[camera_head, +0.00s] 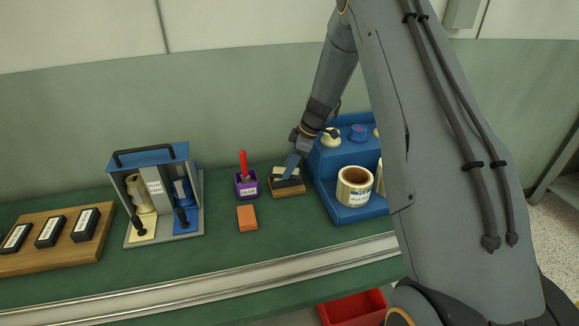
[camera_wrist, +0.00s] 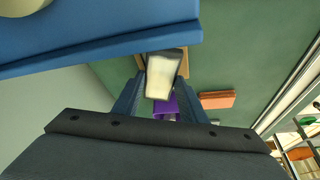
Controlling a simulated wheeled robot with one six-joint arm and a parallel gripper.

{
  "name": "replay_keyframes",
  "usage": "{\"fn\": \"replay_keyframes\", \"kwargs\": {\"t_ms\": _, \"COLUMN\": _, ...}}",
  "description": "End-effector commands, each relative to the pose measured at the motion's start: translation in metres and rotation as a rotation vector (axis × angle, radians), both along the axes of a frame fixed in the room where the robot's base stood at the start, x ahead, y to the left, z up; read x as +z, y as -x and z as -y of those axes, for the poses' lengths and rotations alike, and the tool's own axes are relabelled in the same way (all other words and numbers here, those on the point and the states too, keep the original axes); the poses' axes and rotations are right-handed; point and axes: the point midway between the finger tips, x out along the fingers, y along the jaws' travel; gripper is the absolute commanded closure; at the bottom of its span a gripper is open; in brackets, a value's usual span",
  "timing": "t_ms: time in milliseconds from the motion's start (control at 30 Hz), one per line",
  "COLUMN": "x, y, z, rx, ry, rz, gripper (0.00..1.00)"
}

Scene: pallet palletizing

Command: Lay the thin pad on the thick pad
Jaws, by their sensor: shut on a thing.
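My gripper (camera_head: 290,171) is shut on a dark block with a cream face (camera_wrist: 162,78), seen between the fingers in the wrist view. In the head view this block (camera_head: 288,184) is at a brown wooden base (camera_head: 289,192) on the green counter; I cannot tell whether it rests on it or hangs just above. The wooden base also shows behind the block in the wrist view (camera_wrist: 184,64). An orange block-shaped pad (camera_head: 247,218) lies flat on the counter to the left, apart from my gripper, and is in the wrist view too (camera_wrist: 217,99). Which is thin or thick is unclear.
A purple cup with a red-handled tool (camera_head: 247,184) stands left of the wooden base. A blue stepped stand with tape rolls (camera_head: 340,210) is close on its right. A blue-topped rack (camera_head: 151,158) and a wooden tray of black blocks (camera_head: 22,264) are at left. The front counter is clear.

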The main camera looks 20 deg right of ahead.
Motion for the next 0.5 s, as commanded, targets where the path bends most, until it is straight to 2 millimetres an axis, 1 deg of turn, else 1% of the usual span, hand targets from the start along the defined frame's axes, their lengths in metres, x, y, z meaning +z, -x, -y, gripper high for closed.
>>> {"fn": "replay_keyframes", "kwargs": {"t_ms": 500, "x": -0.0051, "y": 0.0, "z": 0.0001, "rx": 0.0, "ry": 0.0, "rz": 0.0, "gripper": 0.83}}
